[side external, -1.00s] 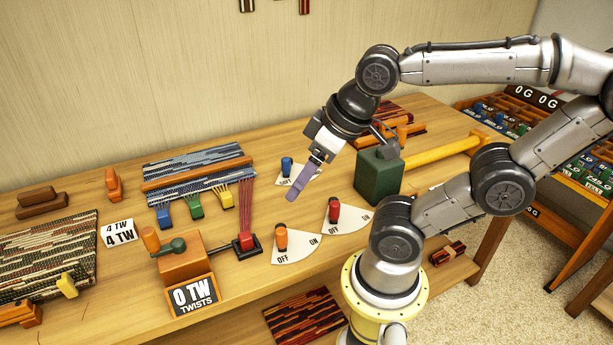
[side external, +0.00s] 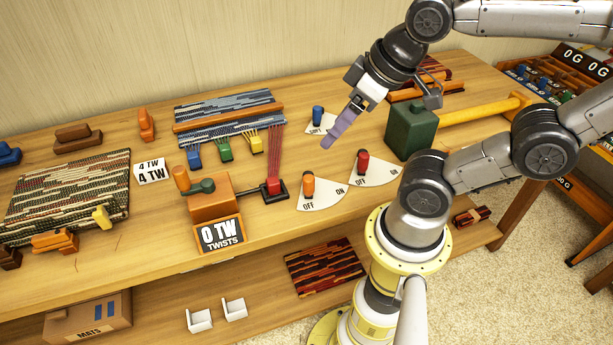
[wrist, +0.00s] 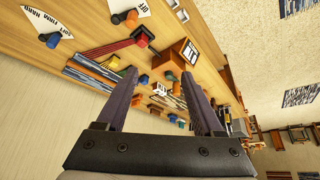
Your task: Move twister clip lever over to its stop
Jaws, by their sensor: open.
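The twister is an orange-brown box (side external: 212,200) with a crank and a "0 TW TWISTS" sign (side external: 220,235). A rod joins it to a red clip (side external: 273,187) on a black base, where red threads end. To its right, an orange lever (side external: 308,186) and a red lever (side external: 363,161) stand on white OFF/ON plates, both nearer OFF. No label shows which is the clip lever. My gripper (side external: 328,143) is open and empty, above the table between the blue lever (side external: 317,116) and the red lever. The wrist view shows its two purple fingers (wrist: 163,85) apart, with the twister box (wrist: 172,55) beyond.
Several coloured combs (side external: 225,148) hang on threads below a blue woven mat (side external: 228,105). A green block (side external: 411,130) with a yellow bar stands right of my gripper. A "4 TW" card (side external: 151,171) stands left of the twister. Bare table lies before the levers.

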